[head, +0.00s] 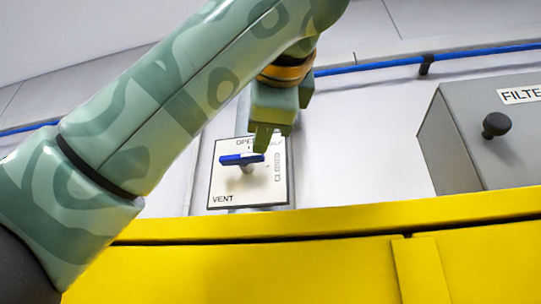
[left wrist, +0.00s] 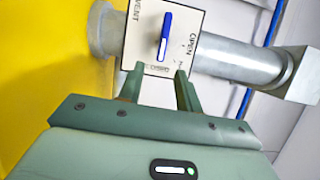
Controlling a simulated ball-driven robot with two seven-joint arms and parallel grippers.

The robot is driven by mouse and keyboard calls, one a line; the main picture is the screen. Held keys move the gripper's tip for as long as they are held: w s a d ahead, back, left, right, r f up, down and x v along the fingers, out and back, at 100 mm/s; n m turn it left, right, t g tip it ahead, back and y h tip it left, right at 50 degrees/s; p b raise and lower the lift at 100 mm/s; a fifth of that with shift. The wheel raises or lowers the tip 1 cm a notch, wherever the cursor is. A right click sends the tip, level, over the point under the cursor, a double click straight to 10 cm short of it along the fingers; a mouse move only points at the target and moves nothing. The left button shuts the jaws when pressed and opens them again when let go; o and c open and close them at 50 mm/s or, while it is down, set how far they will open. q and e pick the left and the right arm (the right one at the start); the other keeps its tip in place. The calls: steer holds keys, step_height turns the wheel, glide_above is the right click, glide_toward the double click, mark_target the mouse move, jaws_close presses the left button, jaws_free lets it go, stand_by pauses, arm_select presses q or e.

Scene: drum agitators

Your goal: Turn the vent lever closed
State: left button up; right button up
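The vent lever (head: 236,159) is a blue bar on a white plate (head: 222,198) marked VENT and OPEN. It lies nearly level in the head view. In the left wrist view the lever (left wrist: 165,36) runs up and down the picture, across the plate (left wrist: 141,24). My left gripper (head: 265,143) is at the lever's right end in the head view. In the left wrist view my left gripper (left wrist: 159,68) has its fingers apart, with the lever's near end just beyond the gap. I cannot tell whether they touch. My right gripper is not in view.
A grey pipe (left wrist: 236,60) runs behind the plate. A yellow casing (head: 200,274) stands below it. A grey filter box (head: 455,150) with a black knob (head: 495,125) is at the right. A blue line (head: 375,65) crosses the wall. White wall shows between plate and box.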

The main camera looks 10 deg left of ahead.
arm_select(q)
steer(key=b+v, duration=0.1)
steer(key=v, duration=0.5)
steer(key=shift+s, duration=0.25)
